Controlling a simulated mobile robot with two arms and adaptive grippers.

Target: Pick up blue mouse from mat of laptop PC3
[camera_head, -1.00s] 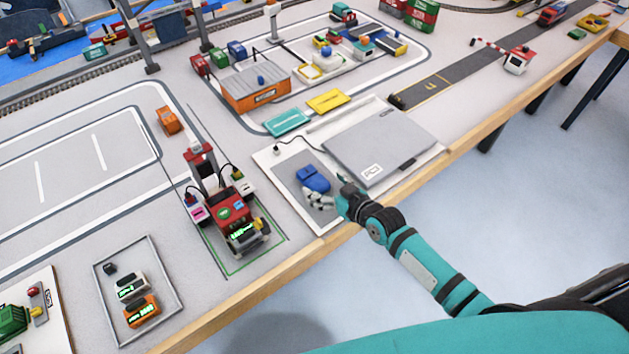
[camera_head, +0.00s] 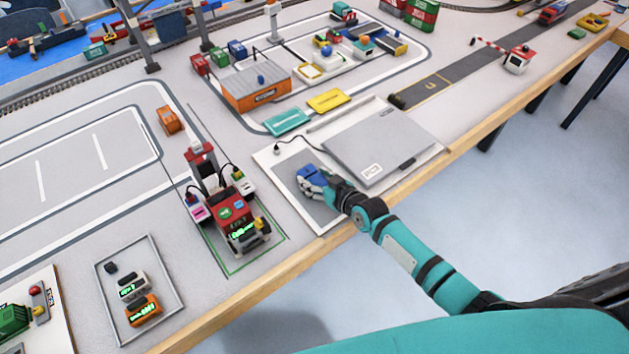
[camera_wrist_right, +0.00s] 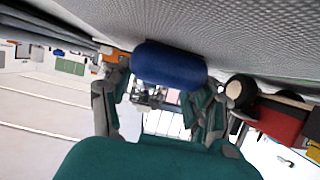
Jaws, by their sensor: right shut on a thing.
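The blue mouse (camera_head: 311,174) is on the grey mat (camera_head: 322,213) beside the closed grey laptop (camera_head: 385,143), which carries a label that seems to read PC3. My right gripper (camera_head: 312,186) is at the mouse and shut on it, covering its near part. In the right wrist view the blue mouse (camera_wrist_right: 168,66) sits between the two fingers of my right gripper (camera_wrist_right: 165,85), close against the textured grey mat (camera_wrist_right: 270,40). I cannot tell whether the mouse still touches the mat. My left gripper is not in view.
A red toy vehicle (camera_head: 231,212) stands left of the mat in a green outline. A teal plate (camera_head: 287,121) and a yellow plate (camera_head: 328,100) lie behind the laptop board. The wooden table edge (camera_head: 270,285) runs along the front.

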